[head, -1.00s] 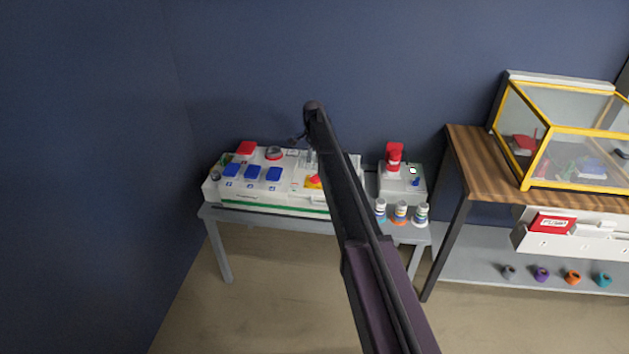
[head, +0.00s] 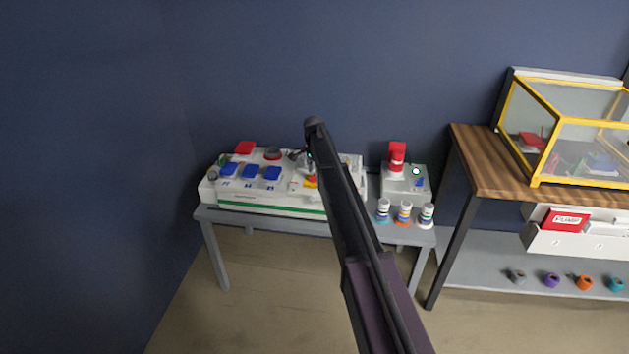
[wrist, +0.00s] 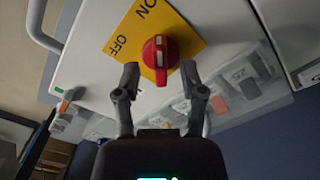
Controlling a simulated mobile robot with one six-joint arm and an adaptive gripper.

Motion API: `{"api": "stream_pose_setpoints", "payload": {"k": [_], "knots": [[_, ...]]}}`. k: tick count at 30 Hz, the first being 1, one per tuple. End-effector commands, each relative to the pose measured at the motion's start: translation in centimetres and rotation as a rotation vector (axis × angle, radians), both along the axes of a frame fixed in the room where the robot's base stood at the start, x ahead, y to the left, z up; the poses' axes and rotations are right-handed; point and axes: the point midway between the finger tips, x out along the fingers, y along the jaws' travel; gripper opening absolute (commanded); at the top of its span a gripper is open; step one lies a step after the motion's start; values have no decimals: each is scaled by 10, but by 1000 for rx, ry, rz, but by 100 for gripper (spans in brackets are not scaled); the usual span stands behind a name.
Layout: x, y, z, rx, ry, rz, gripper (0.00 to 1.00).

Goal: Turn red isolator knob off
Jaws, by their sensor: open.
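The red isolator knob (wrist: 160,54) is round with a white bar across it. It sits on a yellow plate (wrist: 187,28) marked ON and OFF on a white panel. In the wrist view my gripper (wrist: 159,72) is open, its two fingertips at either side of the knob's near part; I cannot tell whether they touch it. The white bar runs up and down in the wrist view, not clearly at either word. In the head view the yellow plate (head: 311,182) shows only in part beside my arm, which hides much of that area.
The white socket box (head: 265,204) stands on a grey table (head: 285,223) and carries blue covers (head: 250,171). To its right are a smaller box with a red top part (head: 397,156) and small bottles (head: 404,213). A wooden-topped bench (head: 492,172) stands further right.

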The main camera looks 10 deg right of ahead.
Motion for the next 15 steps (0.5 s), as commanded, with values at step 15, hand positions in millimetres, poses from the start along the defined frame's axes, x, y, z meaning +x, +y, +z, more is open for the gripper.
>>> {"api": "stream_pose_setpoints", "payload": {"k": [15], "knots": [[0, 0, -21, 0, 0, 0, 53]]}}
